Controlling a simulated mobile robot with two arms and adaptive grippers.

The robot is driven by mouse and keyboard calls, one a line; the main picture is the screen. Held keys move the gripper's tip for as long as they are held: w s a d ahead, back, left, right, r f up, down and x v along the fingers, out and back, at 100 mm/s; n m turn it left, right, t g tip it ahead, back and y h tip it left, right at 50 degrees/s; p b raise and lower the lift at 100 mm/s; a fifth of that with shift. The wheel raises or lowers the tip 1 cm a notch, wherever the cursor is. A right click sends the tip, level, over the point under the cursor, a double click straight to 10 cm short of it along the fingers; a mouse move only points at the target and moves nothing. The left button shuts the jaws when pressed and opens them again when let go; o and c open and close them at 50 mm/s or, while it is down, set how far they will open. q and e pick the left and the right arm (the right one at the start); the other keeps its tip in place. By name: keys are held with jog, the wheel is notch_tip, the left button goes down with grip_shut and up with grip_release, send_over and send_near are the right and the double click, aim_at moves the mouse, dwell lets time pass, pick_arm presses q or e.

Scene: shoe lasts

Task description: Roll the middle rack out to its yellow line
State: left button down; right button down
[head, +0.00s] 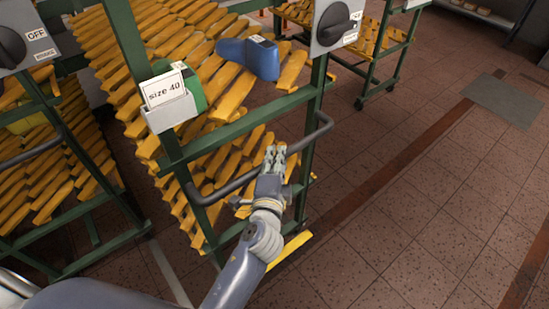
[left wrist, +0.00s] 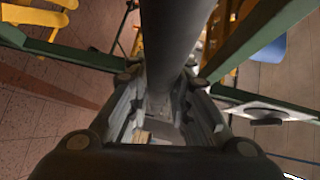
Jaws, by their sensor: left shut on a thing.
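The middle rack (head: 310,150) is a green frame full of yellow shoe lasts, with a "size 40" card (head: 164,90) and a blue last (head: 250,57). A dark handle bar (head: 235,184) runs across its front. My left gripper (head: 273,158) is at this bar, right of its middle, and shut on it. In the left wrist view the bar (left wrist: 172,45) passes between the fingers of the gripper (left wrist: 163,95). A short yellow line (head: 289,250) shows on the floor by the rack's lower front, partly hidden by my arm. My right gripper is out of view.
Another green rack (head: 68,190) stands close on the left. A further rack (head: 385,60) stands at the back. Grey switch boxes with dark knobs (head: 334,24) sit on the racks. The tiled floor to the right is clear, with a brown strip (head: 400,160) and grey plate (head: 503,100).

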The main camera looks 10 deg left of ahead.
pick_arm(q)
jog(key=shift+s+d+f, duration=0.1)
jog(key=shift+d+f, duration=0.1)
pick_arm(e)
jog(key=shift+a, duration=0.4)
pick_arm(q)
jog(key=c, duration=1.4)
grip_release()
jog(key=shift+d, duration=0.1)
jog(key=shift+c, duration=0.2)
jog(key=shift+r, duration=0.15)
jog(key=shift+s, duration=0.15)
jog(key=s+d+r, duration=0.1)
jog(key=s, duration=1)
jog(key=shift+s+d+r, duration=0.15)
jog(key=shift+s+r, duration=0.15)
jog(key=shift+r, duration=0.05)
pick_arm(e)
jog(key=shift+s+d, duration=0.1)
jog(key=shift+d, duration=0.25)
